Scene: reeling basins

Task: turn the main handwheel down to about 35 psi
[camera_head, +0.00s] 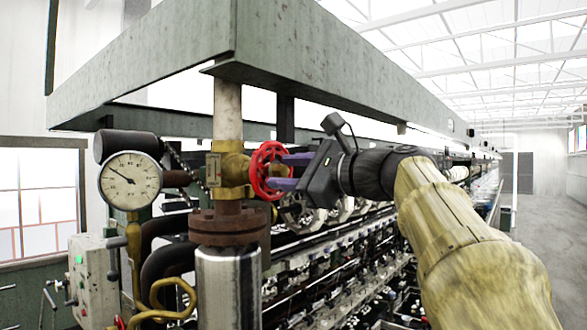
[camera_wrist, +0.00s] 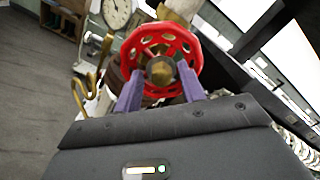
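The red handwheel (camera_head: 267,171) is on a brass valve (camera_head: 232,170) on the upright pipe. In the wrist view the handwheel (camera_wrist: 162,40) faces me, with its brass hub in the middle. My gripper (camera_head: 285,171) is at the wheel's face, its purple fingers spread apart. In the wrist view the fingers of my gripper (camera_wrist: 158,80) lie either side of the hub, their tips overlapping the wheel's lower part. I cannot tell if they touch it. The round white gauge (camera_head: 131,180) is left of the valve; its needle points up-left, and its numbers are too small to read.
A green-grey steel beam (camera_head: 300,55) runs just above the valve and my arm. A steel cylinder (camera_head: 228,285) stands below the valve flange. A control box (camera_head: 97,280) is at the lower left. Rows of machinery stretch behind; the aisle (camera_head: 560,205) at right is clear.

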